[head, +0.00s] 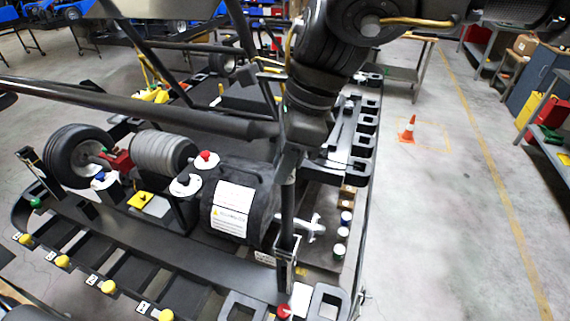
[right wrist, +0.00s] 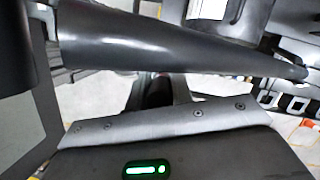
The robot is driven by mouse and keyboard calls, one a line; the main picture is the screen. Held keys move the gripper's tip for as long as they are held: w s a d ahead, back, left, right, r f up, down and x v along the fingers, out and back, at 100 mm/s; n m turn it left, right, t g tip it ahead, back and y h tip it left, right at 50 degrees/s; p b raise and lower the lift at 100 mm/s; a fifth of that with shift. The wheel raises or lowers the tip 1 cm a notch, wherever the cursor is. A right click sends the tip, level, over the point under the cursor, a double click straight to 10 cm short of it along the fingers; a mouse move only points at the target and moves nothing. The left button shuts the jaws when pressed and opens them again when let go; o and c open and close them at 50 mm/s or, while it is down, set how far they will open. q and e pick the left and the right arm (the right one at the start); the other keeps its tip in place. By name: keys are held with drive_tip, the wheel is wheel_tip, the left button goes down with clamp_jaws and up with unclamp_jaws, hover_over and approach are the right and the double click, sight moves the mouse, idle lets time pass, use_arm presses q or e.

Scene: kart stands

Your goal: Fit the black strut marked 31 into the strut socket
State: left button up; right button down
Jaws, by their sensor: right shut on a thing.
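My right gripper (head: 292,158) is shut on a dark strut (head: 287,207), which stands about upright below it. The strut's lower end is at a metal bracket that looks like the strut socket (head: 287,262), near the stand's front right corner. I cannot tell whether the end is inside it or just in front of it. The number 31 is not legible. In the right wrist view a dark tapered bar (right wrist: 165,50) crosses above my gripper's body and hides the fingertips; I cannot tell if it is the strut. My left gripper is not in view.
A long dark bar (head: 190,116) crosses the left side, ending close to my right gripper. A black drum with white labels (head: 233,212) sits left of the strut. Small capped cups (head: 341,235) stand to its right. An orange cone (head: 408,128) stands on clear floor.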

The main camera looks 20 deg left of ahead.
drive_tip(key=shift+s+f, duration=0.1)
drive_tip(key=c, duration=1.2)
unclamp_jaws()
drive_tip(key=shift+c, duration=0.2)
drive_tip(key=b+v, duration=0.1)
drive_tip(key=v, duration=1.1)
